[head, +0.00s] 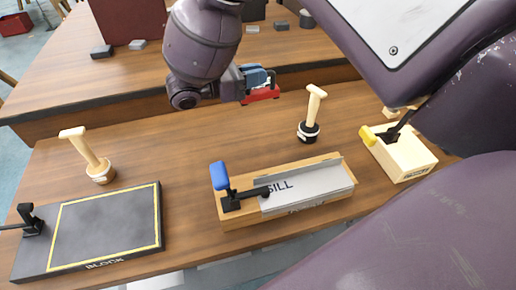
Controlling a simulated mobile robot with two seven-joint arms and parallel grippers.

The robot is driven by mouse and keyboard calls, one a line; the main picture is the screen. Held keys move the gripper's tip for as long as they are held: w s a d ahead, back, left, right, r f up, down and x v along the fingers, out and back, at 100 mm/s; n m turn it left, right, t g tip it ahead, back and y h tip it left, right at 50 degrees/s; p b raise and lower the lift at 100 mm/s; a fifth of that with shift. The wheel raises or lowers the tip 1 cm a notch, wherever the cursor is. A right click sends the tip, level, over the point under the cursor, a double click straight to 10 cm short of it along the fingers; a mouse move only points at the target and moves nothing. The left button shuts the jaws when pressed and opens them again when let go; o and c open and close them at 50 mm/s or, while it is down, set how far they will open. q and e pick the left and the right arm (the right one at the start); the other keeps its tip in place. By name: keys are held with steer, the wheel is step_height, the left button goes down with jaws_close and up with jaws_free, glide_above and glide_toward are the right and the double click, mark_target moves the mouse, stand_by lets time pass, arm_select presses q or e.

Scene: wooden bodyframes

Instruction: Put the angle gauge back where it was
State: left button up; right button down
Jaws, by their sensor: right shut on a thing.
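My right gripper (255,82) is at upper centre in the head view, above the gap between the near and far tables. It is shut on a small red piece (263,95), which I take to be the angle gauge. The gripper's blue and dark parts partly hide it, so its full shape does not show. It is held clear of the near table (200,135). My left gripper is not in view.
On the near table are a dark BLOCK board (105,232), a SILL fixture (305,190) with a blue-handled clamp (219,178), a wooden block (408,158) with a yellow-handled clamp, and two wooden-handled tools (84,150) (313,108). My purple arm covers the right side.

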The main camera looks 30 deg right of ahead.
steer(key=shift+s+a+r+m+g, duration=0.1)
steer(key=shift+s+r+m+g, duration=0.25)
steer(key=shift+g, duration=0.15)
step_height(320, 180, down, 19)
steer(key=b, duration=0.5)
steer(key=shift+s+f, duration=0.15)
steer(key=shift+f, duration=0.05)
steer(key=shift+f+b, duration=0.35)
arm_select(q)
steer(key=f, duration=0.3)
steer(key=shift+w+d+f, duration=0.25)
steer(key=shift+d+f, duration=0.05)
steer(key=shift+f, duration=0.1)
arm_select(e)
steer(key=shift+r, duration=0.2)
steer(key=shift+f, duration=0.1)
steer(key=c, duration=1.5)
jaws_free()
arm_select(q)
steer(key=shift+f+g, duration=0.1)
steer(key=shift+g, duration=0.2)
arm_select(e)
steer(key=o, duration=0.4)
